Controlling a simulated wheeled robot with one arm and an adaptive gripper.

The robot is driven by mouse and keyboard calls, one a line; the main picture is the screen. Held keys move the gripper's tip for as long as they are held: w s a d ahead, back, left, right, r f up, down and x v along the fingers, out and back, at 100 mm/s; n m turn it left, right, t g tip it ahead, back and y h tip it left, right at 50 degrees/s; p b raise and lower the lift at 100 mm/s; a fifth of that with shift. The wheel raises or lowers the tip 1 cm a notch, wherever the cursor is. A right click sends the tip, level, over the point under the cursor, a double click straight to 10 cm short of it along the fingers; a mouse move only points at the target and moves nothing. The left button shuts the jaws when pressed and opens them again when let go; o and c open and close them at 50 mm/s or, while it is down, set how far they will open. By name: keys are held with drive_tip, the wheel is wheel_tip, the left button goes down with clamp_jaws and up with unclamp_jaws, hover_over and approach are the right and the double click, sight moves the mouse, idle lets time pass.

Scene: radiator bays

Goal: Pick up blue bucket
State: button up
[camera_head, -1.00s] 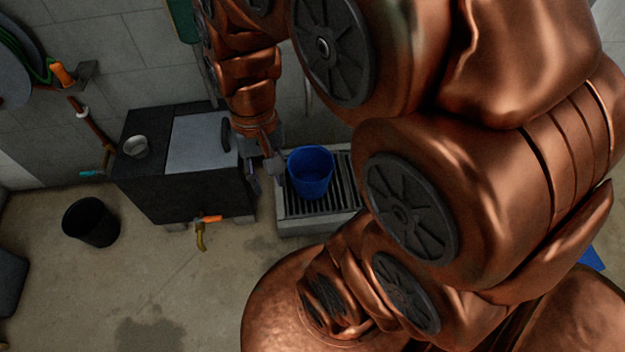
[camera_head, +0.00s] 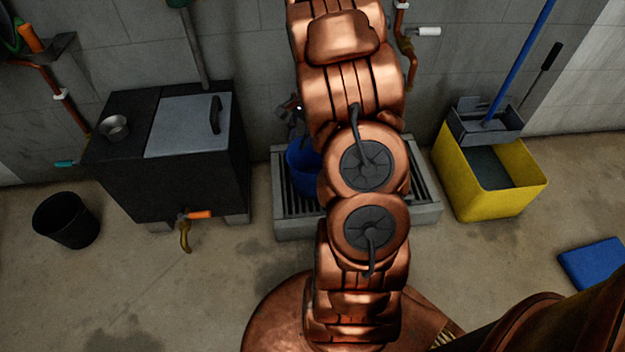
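The blue bucket (camera_head: 301,163) stands on a grey slatted grate at the wall, in the middle of the head view. My copper arm hides its right part. A small dark part of my gripper (camera_head: 293,108) shows just above and behind the bucket's rim, left of the arm. The fingertips are mostly hidden by the arm, so I cannot tell whether they are open, shut or touching the bucket.
The grate (camera_head: 427,208) extends right of my arm. A black cabinet (camera_head: 175,190) with a tap stands left, with a black bucket (camera_head: 66,221) beyond it. A yellow mop bucket (camera_head: 478,190) stands right. A blue mat (camera_head: 592,262) lies on the floor. The front-left floor is clear.

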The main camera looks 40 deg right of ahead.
drive_tip(key=d+f+m+t+b, duration=0.1)
drive_tip(key=d+f+m+b, duration=0.35)
drive_tip(key=f, duration=0.85)
drive_tip(key=d+f+m+t+b, duration=0.15)
drive_tip(key=d+f+b, duration=0.35)
drive_tip(key=d+f, duration=0.65)
drive_tip(key=shift+m+y, duration=0.3)
drive_tip(key=shift+w+a+r+b+x, duration=0.15)
drive_tip(key=shift+b+x, duration=0.4)
drive_tip(key=shift+x, duration=1)
drive_tip(key=shift+a+b+x, duration=0.15)
drive_tip(key=shift+b+x, duration=0.45)
drive_tip(key=shift+x, duration=0.95)
drive_tip(key=shift+w+a+r+b+x, duration=0.15)
drive_tip(key=shift+b+x, duration=0.4)
drive_tip(key=shift+x, duration=1)
drive_tip(key=shift+s, duration=0.1)
drive_tip(key=shift+a, duration=0.1)
clamp_jaws()
